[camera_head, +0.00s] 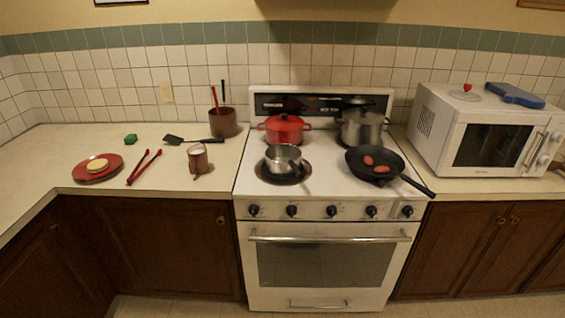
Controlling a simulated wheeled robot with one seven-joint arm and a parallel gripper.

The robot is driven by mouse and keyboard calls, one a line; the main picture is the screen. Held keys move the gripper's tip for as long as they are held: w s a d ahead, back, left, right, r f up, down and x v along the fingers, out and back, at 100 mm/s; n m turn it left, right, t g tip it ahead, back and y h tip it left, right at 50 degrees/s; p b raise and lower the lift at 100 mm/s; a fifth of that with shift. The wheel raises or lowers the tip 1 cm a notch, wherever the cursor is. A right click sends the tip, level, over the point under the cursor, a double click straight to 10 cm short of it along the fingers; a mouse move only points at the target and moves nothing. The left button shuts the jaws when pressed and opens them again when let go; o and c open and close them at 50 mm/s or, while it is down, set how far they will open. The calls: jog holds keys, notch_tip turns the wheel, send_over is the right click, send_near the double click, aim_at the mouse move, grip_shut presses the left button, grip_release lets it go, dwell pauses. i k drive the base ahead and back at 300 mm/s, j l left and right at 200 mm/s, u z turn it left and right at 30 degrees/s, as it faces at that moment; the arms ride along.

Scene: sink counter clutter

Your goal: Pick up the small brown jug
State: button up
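The small brown jug (198,161) stands upright on the left counter, near its front edge and left of the stove. Its top looks whitish, and a thin handle shows at its upper right. A black spatula lies just behind it, and red tongs lie to its left. My gripper does not show in this view.
Behind the jug stands a larger brown utensil crock (223,124). The stove (335,212) holds pots and a black pan (376,164).

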aim_at(199, 164)
jog(key=i+j+u, duration=0.7)
jog(key=i+u, duration=0.15)
jog(key=i+j+u, duration=0.1)
jog(key=i+u, duration=0.8)
jog(key=i+l, duration=0.05)
